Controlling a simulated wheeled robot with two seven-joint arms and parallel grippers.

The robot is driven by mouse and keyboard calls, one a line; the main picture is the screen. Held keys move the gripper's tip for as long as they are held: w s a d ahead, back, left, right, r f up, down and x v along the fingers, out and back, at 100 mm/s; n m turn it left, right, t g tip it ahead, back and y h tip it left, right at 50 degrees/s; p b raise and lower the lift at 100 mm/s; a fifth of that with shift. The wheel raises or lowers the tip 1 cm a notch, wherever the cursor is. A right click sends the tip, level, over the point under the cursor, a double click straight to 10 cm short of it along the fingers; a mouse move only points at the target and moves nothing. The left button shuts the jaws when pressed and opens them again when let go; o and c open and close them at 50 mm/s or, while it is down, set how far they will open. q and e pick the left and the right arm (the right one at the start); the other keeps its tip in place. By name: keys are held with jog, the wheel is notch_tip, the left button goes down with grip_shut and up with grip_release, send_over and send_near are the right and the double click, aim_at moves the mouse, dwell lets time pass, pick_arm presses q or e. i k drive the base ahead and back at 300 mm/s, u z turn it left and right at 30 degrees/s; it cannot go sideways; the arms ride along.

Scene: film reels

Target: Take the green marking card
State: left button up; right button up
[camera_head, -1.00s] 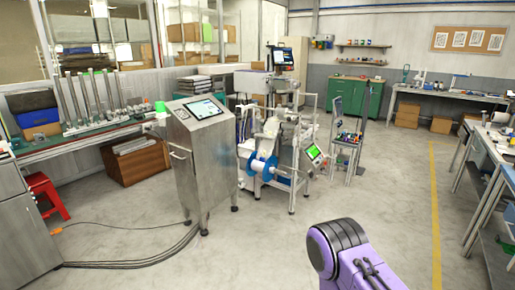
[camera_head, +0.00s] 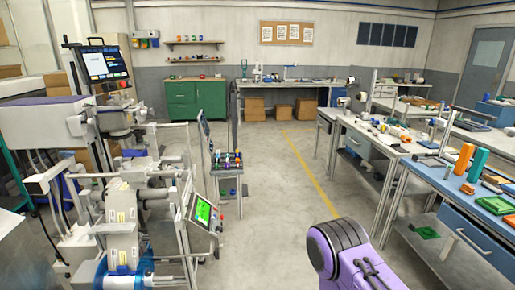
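I cannot tell for certain which thing is the green marking card. Another flat green piece (camera_head: 426,232) lies on the shelf below that bench. A teal-green upright block (camera_head: 478,165) stands on the bench top beside an orange one. Neither of my grippers is in view; only a purple and dark part of my own arm shows at the bottom.
The blue-topped workbench (camera_head: 440,181) runs along the right. A machine with a blue reel (camera_head: 124,279) and a green-lit screen (camera_head: 203,211) fills the left. A small cart (camera_head: 229,176) stands beside it. Open floor with a yellow line (camera_head: 311,174) lies between.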

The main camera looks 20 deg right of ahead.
aim_at(498, 204)
jog(key=z, duration=0.9)
jog(key=i, duration=1.65)
jog(key=z, duration=1.55)
jog(key=i, duration=1.65)
jog(key=z, duration=0.4)
